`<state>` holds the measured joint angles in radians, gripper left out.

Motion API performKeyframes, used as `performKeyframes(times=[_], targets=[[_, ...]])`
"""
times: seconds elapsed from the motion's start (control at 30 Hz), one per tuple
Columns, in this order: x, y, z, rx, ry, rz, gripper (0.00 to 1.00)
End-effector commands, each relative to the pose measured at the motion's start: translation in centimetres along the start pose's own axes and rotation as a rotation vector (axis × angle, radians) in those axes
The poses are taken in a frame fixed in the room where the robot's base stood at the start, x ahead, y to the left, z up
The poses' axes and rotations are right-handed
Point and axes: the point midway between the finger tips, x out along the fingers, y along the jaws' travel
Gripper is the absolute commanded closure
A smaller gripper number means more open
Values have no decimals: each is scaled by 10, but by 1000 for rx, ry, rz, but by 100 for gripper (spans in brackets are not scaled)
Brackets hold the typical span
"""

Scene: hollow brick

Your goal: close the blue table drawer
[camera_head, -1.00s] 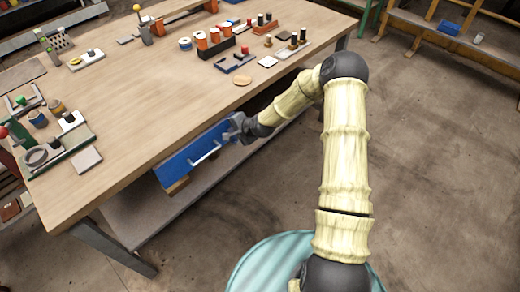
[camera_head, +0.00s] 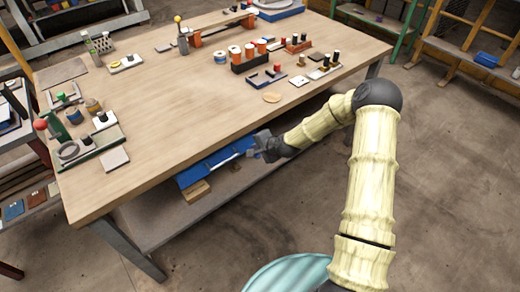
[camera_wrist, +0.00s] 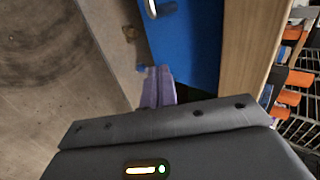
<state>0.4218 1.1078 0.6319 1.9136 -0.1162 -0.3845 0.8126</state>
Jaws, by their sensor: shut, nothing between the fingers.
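The blue drawer (camera_head: 203,166) shows as a narrow blue strip under the near edge of the table (camera_head: 150,160), with a pale bar handle (camera_head: 222,160) on its front. In the head view its front sits close below the tabletop; I cannot tell exactly how far out it is. My gripper (camera_head: 259,150) is at the drawer's right end, shut and empty. In the wrist view the purple fingers (camera_wrist: 157,88) lie together beside the blue drawer front (camera_wrist: 187,50), and the handle (camera_wrist: 160,8) is at the top. Whether the fingertips touch the drawer is unclear.
A wooden block (camera_head: 195,191) shows below the drawer, above a low grey shelf (camera_head: 165,222). Spools, a black holder (camera_head: 254,60) and small tools stand on the tabletop. A table leg (camera_head: 130,250) is at the near left. The floor (camera_head: 455,180) to the right is clear.

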Motion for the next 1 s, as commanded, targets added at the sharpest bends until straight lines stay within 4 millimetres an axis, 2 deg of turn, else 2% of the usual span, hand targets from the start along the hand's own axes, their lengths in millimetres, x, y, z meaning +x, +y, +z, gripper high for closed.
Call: performKeyframes(times=[0.03, 0.3, 0.5, 0.7, 1.0], targets=[[-6, 5, 1, -2, -4, 2, 100], [-61, 1, 4, -7, -6, -1, 100], [-92, 0, 9, -13, -13, 0, 100], [-102, 1, 8, -12, -12, 0, 100], [-105, 4, 2, -11, -2, 7, 100]])
